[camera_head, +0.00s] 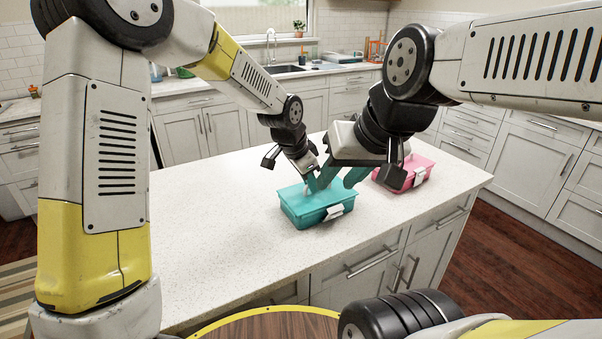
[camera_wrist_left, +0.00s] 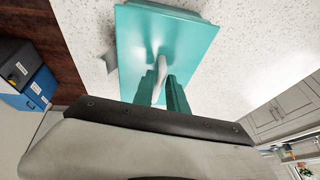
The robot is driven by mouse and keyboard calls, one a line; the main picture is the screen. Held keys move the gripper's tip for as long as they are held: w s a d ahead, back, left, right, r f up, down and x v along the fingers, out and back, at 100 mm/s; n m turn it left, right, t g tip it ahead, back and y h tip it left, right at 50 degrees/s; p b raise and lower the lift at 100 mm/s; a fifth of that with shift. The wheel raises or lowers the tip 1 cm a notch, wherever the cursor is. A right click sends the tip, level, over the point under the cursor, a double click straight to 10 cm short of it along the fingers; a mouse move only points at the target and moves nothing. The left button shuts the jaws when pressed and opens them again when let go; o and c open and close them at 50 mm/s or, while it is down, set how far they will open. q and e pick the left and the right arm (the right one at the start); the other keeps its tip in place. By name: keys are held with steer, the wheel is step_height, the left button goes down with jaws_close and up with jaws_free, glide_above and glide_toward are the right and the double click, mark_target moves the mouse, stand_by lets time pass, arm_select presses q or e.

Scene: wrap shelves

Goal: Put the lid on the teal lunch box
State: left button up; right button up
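The teal lunch box (camera_head: 318,216) stands on the white counter, with a white clasp on its front. Its teal lid (camera_head: 288,191) lies flat over the box top; I see no clear gap between them. The lid also fills the middle of the left wrist view (camera_wrist_left: 195,45). My left gripper (camera_wrist_left: 162,88) points down at the lid, its fingers close together on both sides of the lid's pale handle (camera_wrist_left: 161,68). My right gripper (camera_head: 338,180) has its fingers spread, with nothing seen between them, close beside the left gripper and above the box's back right part.
A pink lunch box (camera_head: 418,165) with a white clasp stands to the right on the same counter (camera_head: 215,230). The counter's left part is clear. Its front edge runs above drawers.

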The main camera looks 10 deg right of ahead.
arm_select(q)
steer(key=shift+o, duration=1.4)
steer(key=v, duration=0.7)
steer(key=shift+r, duration=0.35)
steer(key=shift+s+a, duration=0.1)
steer(key=shift+a, duration=0.05)
steer(key=s+a+r+n+t, duration=0.1)
steer(key=s+a+r+n, duration=0.15)
steer(key=a, duration=0.25)
steer(key=s+a+r+n, duration=0.1)
steer(key=s+a+r, duration=0.15)
steer(key=a, duration=0.25)
steer(key=s+a+r+n+t, duration=0.1)
steer(key=s+a+n, duration=0.4)
steer(key=s+a, duration=0.2)
steer(key=s+a+r+n+t+y, duration=0.1)
steer(key=s+a+r+n, duration=0.1)
steer(key=s+a+n, duration=0.3)
steer(key=s+a, duration=0.3)
steer(key=s, duration=0.1)
steer(key=shift+a+r+y, duration=0.25)
steer(key=shift+y, duration=0.05)
